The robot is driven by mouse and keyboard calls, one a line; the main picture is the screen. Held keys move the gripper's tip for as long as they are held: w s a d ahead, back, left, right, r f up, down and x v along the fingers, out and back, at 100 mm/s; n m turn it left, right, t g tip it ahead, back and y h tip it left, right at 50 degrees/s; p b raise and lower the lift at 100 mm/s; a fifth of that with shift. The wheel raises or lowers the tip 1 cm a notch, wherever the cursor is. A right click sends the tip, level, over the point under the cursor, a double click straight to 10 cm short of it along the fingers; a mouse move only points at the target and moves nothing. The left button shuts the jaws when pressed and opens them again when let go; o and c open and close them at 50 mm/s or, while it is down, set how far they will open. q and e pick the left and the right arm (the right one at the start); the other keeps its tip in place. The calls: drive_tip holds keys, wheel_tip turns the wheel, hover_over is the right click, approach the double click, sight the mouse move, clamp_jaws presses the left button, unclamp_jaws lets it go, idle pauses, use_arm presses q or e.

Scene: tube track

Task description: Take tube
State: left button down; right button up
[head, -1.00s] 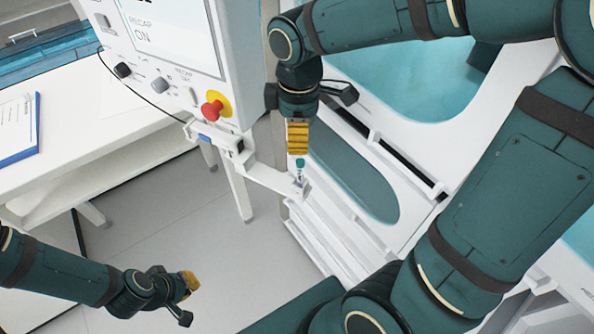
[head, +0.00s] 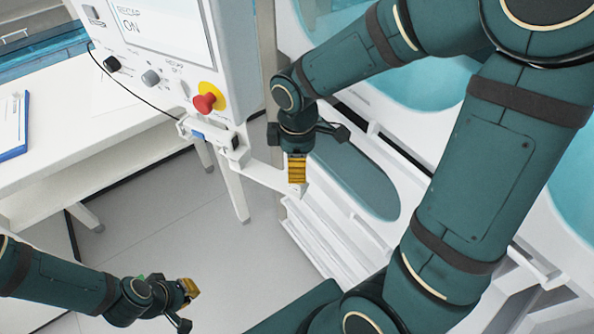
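My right gripper (head: 297,170) points down at the outer end of a thin white track arm (head: 262,177). Its yellow fingertips overlap the track end in the picture. The tube is hidden in the current head view, behind or between these fingertips, so I cannot tell whether they touch it. The fingertips show as one block, so I cannot tell if they are apart. My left gripper (head: 188,289) is at the lower left over the floor, far from the track, with no tube seen in it. Its finger gap is not clear either.
The track arm joins a white machine with a screen (head: 165,35) and a red stop button (head: 207,99). A white table (head: 95,135) with a blue-edged clipboard (head: 14,125) is at the left. White stepped housing (head: 325,245) stands right of the track end. Floor between is clear.

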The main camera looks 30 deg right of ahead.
clamp_jaws()
wheel_tip(320, 180, up, 10)
drive_tip(key=shift+r+p, duration=0.1)
drive_tip(key=shift+p, duration=1.15)
